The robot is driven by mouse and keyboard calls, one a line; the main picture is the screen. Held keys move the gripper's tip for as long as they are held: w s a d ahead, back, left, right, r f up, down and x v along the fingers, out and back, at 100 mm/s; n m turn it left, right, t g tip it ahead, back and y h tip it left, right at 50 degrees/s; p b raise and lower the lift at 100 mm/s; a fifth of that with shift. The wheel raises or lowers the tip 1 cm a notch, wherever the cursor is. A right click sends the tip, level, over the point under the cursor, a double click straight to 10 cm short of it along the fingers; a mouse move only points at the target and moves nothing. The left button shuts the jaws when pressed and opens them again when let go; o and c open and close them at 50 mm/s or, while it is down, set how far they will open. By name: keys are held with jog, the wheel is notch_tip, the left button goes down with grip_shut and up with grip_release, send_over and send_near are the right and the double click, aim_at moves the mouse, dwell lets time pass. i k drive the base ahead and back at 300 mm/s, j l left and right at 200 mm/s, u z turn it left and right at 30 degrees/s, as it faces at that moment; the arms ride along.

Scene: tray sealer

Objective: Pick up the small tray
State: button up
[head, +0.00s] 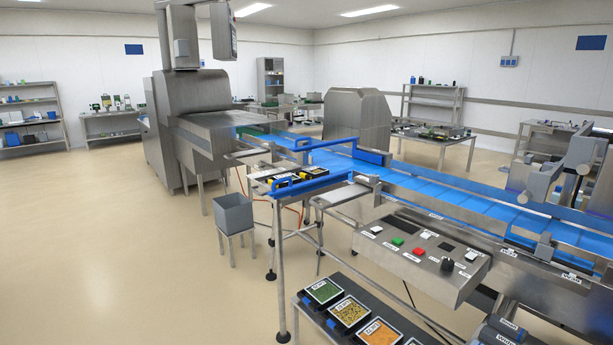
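Several small black trays with white labels stand on a low dark shelf at the bottom of the head view. One holds green contents (324,291), one yellow contents (349,311) and one orange contents (380,332). Blue pieces sit beside them. More dark trays with yellow (284,181) lie in a blue-railed rack beside the conveyor. The labels are too small to read, and I cannot tell which one is the small tray. I cannot make out my gripper in this view.
A blue conveyor (433,187) runs from the large steel machine (190,120) toward the right. A control panel (421,253) with buttons juts out above the low shelf (440,338). A grey bin (233,213) stands on a stool at left. The floor at left is clear.

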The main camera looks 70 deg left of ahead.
aim_at(312, 172)
jog(key=u, duration=2.5)
jog(key=i+j, duration=0.2)
